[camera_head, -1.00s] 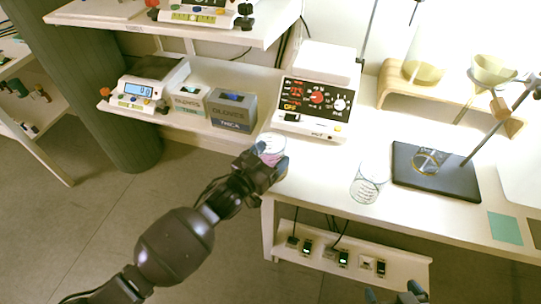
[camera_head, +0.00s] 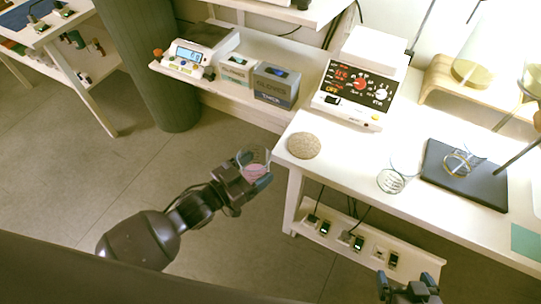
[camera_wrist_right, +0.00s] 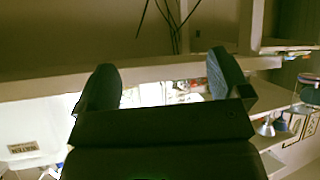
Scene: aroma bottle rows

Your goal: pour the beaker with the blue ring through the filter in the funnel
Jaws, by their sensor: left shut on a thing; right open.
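My left gripper (camera_head: 243,178) is shut on a glass beaker (camera_head: 256,158) with pinkish liquid in it. The beaker is held off the front left corner of the bench, over the floor; I cannot make out its ring colour. The funnel (camera_head: 532,82) is at the right edge of the head view, partly cut off. A glass vessel (camera_head: 457,163) stands on the black stand base (camera_head: 434,168). My right gripper (camera_head: 408,282) is open and empty below the bench's front edge. Its two fingers (camera_wrist_right: 166,88) show apart in the right wrist view.
A round cork mat (camera_head: 304,145) lies bare at the bench's left end. Another glass beaker (camera_head: 390,182) stands near the front edge. A hotplate device (camera_head: 352,92) is behind, with a wooden rack (camera_head: 440,78) to its right. A lower shelf (camera_head: 345,226) holds small devices.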

